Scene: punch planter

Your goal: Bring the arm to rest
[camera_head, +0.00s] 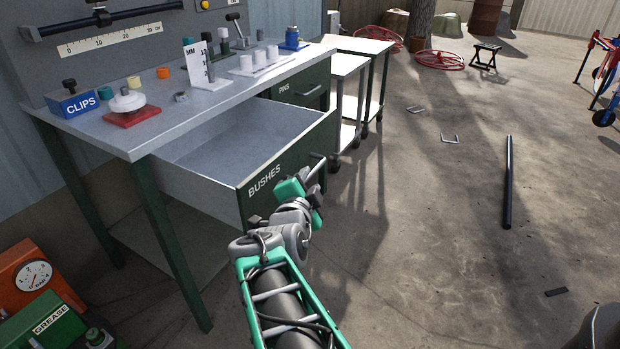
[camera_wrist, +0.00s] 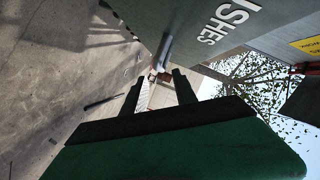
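The task names only my arm. My gripper (camera_head: 305,190), green and grey, is at the end of my raised arm, close in front of the open BUSHES drawer (camera_head: 262,190) in the head view. In the wrist view my gripper's two dark fingers (camera_wrist: 159,77) stand apart with a gap between them, and nothing is held. The grey drawer handle (camera_wrist: 165,50) lies just past the fingertips there. It also shows in the head view (camera_head: 316,170), near the gripper. Whether they touch I cannot tell.
The drawer, pulled out and empty where visible, sticks out from the workbench (camera_head: 120,140). The PINS drawer (camera_head: 295,90) behind is shut. An orange gauge box (camera_head: 35,278) and a green GREASE box (camera_head: 45,325) stand lower left. A black bar (camera_head: 508,182) lies on otherwise mostly clear ground right.

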